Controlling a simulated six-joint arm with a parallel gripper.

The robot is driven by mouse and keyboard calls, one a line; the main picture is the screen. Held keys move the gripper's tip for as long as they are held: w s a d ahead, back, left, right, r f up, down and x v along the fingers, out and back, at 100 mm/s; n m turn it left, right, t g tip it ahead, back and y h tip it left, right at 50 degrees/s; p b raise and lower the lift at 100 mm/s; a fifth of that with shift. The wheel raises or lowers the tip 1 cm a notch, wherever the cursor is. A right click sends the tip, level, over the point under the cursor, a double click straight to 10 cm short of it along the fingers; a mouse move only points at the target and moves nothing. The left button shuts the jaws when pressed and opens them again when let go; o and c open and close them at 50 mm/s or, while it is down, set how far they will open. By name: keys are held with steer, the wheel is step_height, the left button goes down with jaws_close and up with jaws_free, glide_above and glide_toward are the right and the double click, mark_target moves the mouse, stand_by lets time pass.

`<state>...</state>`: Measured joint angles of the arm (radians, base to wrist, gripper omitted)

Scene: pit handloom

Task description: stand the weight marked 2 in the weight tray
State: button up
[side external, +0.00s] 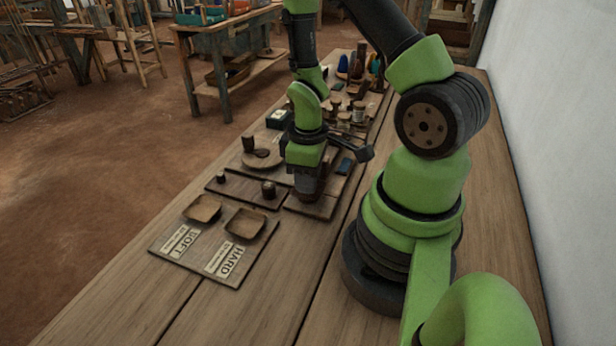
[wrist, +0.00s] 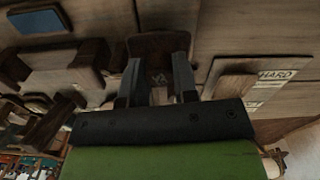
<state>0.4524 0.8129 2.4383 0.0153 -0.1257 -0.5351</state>
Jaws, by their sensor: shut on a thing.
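My gripper (wrist: 158,88) is shut on a dark brown weight (wrist: 158,46), whose pale mark looks like a 2 but is hard to read. In the side view my gripper (side external: 308,188) points down, low over a flat wooden board (side external: 318,209); I cannot tell whether the weight touches it. To its left, a wooden tray-like board (side external: 243,192) holds a small dark weight (side external: 222,178) and a larger dark one (side external: 268,189). I cannot tell for sure which board is the weight tray.
A grey board (side external: 195,258) with cards SOFT and HARD and two shallow wooden dishes (side external: 246,224) lies in front. A round wooden piece with a dark cup (side external: 248,144) stands behind. A blue object (wrist: 38,20) lies nearby. The bench front (side external: 260,310) is clear.

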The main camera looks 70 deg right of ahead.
steer(key=shift+f, duration=0.35)
steer(key=o, duration=0.7)
step_height(320, 180, up, 12)
steer(key=s+a+r+m+t, duration=0.1)
steer(key=a+r+t, duration=0.1)
steer(key=a+r, duration=0.2)
steer(key=s+a+r+m+t+y, duration=0.1)
steer(key=a+r+m+t, duration=0.1)
steer(key=a+r, duration=0.2)
steer(key=s+a+r+m+t+y, duration=0.1)
steer(key=s+a+r+m+t, duration=0.1)
steer(key=r, duration=0.5)
steer(key=shift+s+a+r+t, duration=0.1)
steer(key=shift+a+r+t, duration=0.15)
steer(key=shift+a, duration=0.2)
steer(key=shift+a+r+t, duration=0.15)
steer(key=shift+a+t, duration=0.2)
steer(key=shift+a, duration=0.1)
